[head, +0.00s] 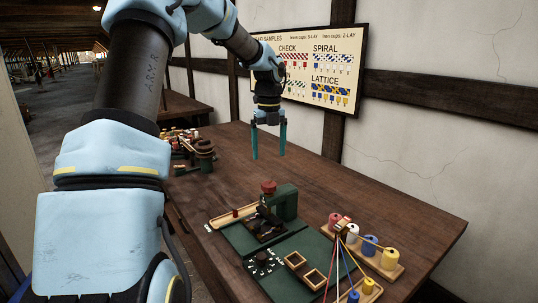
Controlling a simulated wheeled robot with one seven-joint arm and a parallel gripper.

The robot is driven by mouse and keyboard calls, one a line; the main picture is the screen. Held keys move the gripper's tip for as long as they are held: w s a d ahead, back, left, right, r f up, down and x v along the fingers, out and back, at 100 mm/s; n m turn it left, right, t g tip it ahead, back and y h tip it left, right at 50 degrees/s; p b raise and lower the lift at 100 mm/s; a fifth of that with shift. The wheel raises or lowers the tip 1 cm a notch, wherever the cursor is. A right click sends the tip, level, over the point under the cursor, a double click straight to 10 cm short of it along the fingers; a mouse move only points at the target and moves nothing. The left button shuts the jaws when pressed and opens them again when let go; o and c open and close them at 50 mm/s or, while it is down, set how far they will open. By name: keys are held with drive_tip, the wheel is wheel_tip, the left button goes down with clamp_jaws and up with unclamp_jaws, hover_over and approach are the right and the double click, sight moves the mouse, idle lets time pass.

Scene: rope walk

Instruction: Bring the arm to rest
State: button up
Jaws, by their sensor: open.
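My gripper (268,140) hangs from my light blue arm, pointing down above the far part of the wooden table (330,178). Its two teal fingers are apart, with nothing between them. It is clear of the tabletop and beyond the green machine. My arm fills the left of the head view and reaches across the top.
A green press-like machine (285,203) stands on a green mat (312,247) with two small wooden frames. Colored spools and strands (370,246) stand at right. Cluttered small parts (195,148) lie at left. A samples board (318,68) hangs on the wall.

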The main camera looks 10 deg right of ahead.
drive_tip(key=s+a+f+n, duration=0.2)
drive_tip(key=s+a+n, duration=0.8)
drive_tip(key=n, duration=0.6)
drive_tip(key=s+a+f+n+t, duration=0.1)
drive_tip(key=s+a+f+n, duration=0.1)
drive_tip(key=s+a+n, duration=0.8)
drive_tip(key=shift+s+a+f+n+t, duration=0.35)
drive_tip(key=shift+s+n, duration=0.65)
drive_tip(key=shift+n, duration=2.6)
